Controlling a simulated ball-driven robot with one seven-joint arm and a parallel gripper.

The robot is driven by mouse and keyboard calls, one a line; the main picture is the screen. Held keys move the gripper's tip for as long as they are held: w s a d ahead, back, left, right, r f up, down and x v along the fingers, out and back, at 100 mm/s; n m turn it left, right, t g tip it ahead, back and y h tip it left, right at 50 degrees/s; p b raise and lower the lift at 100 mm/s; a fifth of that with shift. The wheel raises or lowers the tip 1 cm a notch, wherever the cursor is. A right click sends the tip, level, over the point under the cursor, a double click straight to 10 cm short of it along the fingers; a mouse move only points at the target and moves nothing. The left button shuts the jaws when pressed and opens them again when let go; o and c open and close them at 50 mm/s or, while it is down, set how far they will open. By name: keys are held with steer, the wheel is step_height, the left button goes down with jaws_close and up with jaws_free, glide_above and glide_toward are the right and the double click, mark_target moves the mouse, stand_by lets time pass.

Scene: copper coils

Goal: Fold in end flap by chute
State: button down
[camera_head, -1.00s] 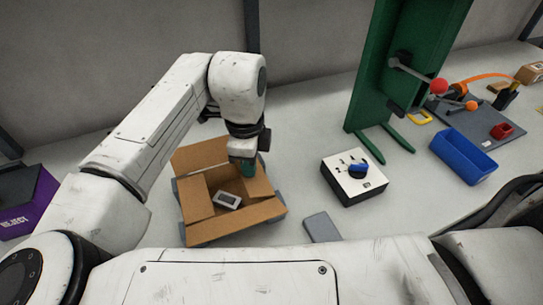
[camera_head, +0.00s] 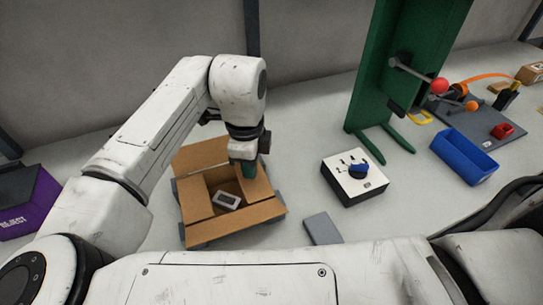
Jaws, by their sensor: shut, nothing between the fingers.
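An open brown cardboard box (camera_head: 237,221) stands on the bench below my arm. A pale grey device with a dark face (camera_head: 227,200) lies inside it. The back flap (camera_head: 200,154) stands up and leans outward. The left end flap (camera_head: 194,197) and the right end flap (camera_head: 262,190) lie nearly level at the box's ends. No chute can be clearly made out.
A white switch box with a blue knob (camera_head: 354,177) and a grey slab (camera_head: 322,228) lie right of the box. A green stand (camera_head: 371,75) rises behind, with a blue tray (camera_head: 464,157) farther right. A purple reject bin (camera_head: 34,205) is at left. Bench between is clear.

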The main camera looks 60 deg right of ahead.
steer(key=shift+f+b, duration=0.4)
steer(key=shift+f, duration=0.4)
steer(key=shift+r, duration=0.1)
step_height(320, 180, up, 10)
steer(key=p, duration=0.8)
steer(key=shift+p, duration=0.3)
